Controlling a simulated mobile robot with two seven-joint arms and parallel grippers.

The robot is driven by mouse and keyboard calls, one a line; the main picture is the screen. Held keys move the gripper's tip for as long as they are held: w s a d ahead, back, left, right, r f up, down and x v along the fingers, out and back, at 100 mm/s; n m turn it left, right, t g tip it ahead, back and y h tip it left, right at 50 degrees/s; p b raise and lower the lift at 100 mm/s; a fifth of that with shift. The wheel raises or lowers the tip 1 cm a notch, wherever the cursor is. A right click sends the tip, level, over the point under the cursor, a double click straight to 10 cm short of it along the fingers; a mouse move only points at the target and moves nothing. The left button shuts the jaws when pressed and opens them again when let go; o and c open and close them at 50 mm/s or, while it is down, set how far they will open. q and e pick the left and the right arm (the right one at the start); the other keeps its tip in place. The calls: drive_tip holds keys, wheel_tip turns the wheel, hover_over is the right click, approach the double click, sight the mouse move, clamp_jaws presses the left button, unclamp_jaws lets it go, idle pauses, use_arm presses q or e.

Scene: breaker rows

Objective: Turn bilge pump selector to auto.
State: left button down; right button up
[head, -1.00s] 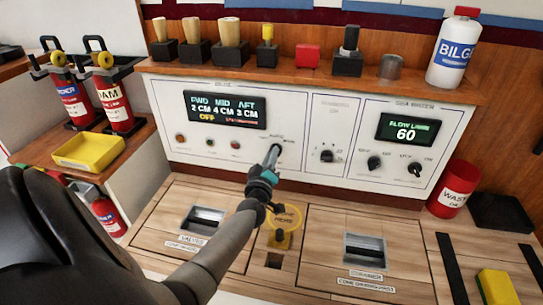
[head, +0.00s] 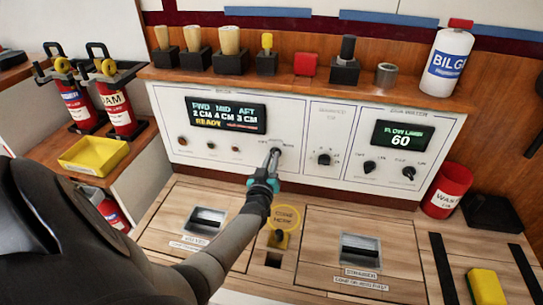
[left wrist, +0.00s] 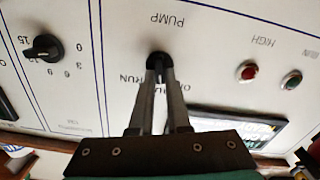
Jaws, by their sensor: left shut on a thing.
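The bilge pump selector is a small black knob on the white panel (head: 320,190), under the dark display (head: 226,115). In the left wrist view the knob (left wrist: 157,58) sits beside the word PUMP, with RUN lettering nearby. My left gripper (head: 273,157) reaches up to the panel and is shut on the knob; its two fingers (left wrist: 160,80) clasp it from both sides. The fingers hide most of the knob, so its pointing direction is hard to read. The display reads FWD, MID, AFT levels and READY in yellow. My right gripper is not in view.
Other black knobs (head: 324,159) sit to the right on the panel, near a second display (head: 399,135) reading 60. Small indicator lights (head: 209,146) lie left of the selector. Hatches with recessed handles (head: 360,254) are below. A wooden shelf (head: 200,76) with several items runs above.

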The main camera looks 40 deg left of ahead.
use_arm(q)
drive_tip(key=shift+d+m+p, duration=0.15)
drive_tip(key=shift+m+p, duration=0.5)
drive_tip(key=shift+m, duration=0.85)
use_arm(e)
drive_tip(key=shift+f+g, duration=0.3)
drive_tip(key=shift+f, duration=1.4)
use_arm(q)
drive_tip(key=c, duration=0.9)
unclamp_jaws()
drive_tip(key=shift+s, duration=0.1)
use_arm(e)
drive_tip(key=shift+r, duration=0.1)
use_arm(q)
drive_tip(key=shift+p+v, duration=3.25)
drive_tip(key=shift+v, duration=4.25)
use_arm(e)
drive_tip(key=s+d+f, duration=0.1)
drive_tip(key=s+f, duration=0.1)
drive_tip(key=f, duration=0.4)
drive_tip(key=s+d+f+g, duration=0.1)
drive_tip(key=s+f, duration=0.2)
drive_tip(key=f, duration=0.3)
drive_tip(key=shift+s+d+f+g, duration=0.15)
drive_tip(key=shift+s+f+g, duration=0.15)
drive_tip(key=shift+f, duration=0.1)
